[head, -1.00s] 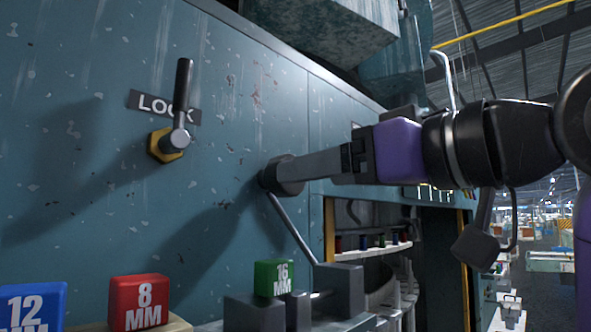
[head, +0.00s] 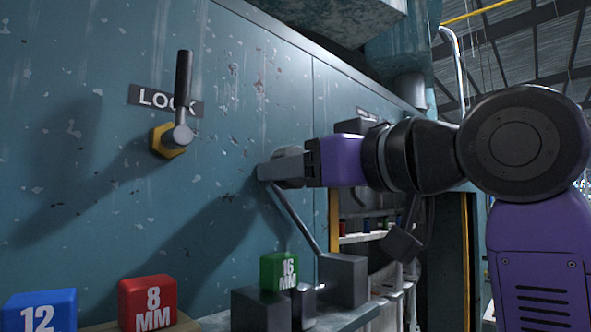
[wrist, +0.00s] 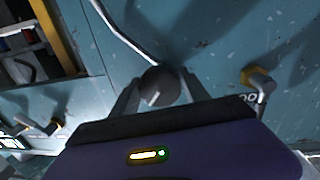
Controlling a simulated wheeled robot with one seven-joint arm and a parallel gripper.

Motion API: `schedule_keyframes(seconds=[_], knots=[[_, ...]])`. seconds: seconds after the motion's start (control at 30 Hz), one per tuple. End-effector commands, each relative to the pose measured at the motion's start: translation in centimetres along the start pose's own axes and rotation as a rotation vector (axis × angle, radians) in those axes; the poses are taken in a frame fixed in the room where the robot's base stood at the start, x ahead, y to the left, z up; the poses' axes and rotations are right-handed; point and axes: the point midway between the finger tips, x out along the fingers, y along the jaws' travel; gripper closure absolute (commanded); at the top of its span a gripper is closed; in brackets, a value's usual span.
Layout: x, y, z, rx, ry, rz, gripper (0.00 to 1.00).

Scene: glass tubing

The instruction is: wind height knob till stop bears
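The height knob is a dark round knob on the teal panel; the wrist view shows its face (wrist: 158,86) with a pale mark. In the head view my gripper (head: 270,170) covers most of the knob. In the wrist view one finger lies along each side of the knob, with no clear gap, so it looks shut on it. A thin grey rod (head: 294,218) slants from beside the knob down to a dark block (head: 342,279). A second dark block (head: 259,311) and a short cylinder (head: 301,306) stand beside it. I cannot tell which part is the stop, or whether it touches anything.
A lever (head: 183,95) on a yellow hex base stands upright by the LOCK label (head: 150,98). Blue 12 (head: 40,311), red 8 MM (head: 147,302) and green 16 MM (head: 279,271) blocks sit below. An open bay with shelves (head: 365,237) lies to the right.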

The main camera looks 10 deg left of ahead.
Motion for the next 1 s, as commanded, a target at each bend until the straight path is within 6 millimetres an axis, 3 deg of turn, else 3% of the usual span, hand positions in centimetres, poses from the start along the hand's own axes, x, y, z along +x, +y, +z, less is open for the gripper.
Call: schedule_keyframes(seconds=[0.03, 0.1, 0.47, 1.0], knots=[[-0.03, 0.12, -0.02, 0.001, 0.000, 0.003, 0.76], [-0.04, 0.14, -0.02, 0.001, 0.000, 0.003, 0.87], [-0.01, 0.13, -0.05, 0.077, -0.006, 0.003, 0.87], [-0.03, 0.10, -0.12, 0.481, -0.041, 0.002, 0.87]])
